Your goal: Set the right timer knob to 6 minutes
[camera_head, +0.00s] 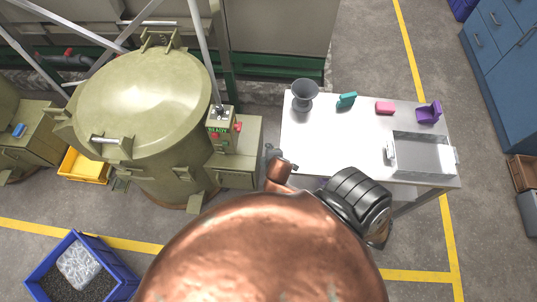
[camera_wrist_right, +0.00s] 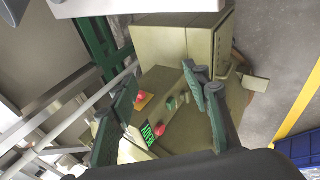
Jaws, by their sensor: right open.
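The olive control box (camera_head: 221,122) stands beside the big olive barrel, with a lit green display and red parts on it. In the right wrist view the box's panel shows tilted, with a green display (camera_wrist_right: 147,135), a red part (camera_wrist_right: 160,131) and small dark green parts (camera_wrist_right: 170,103). I cannot tell which part is the right timer knob or read its setting. My right gripper (camera_wrist_right: 160,84) is open and empty, its two fingers apart with the panel beyond them. My left gripper is not in view.
The lidded barrel (camera_head: 145,95) stands left of the box. A white table (camera_head: 340,135) to the right holds a grey funnel-like cup (camera_head: 304,94), small coloured items and a metal tray (camera_head: 420,172). A blue crate (camera_head: 112,262) is on the floor at lower left.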

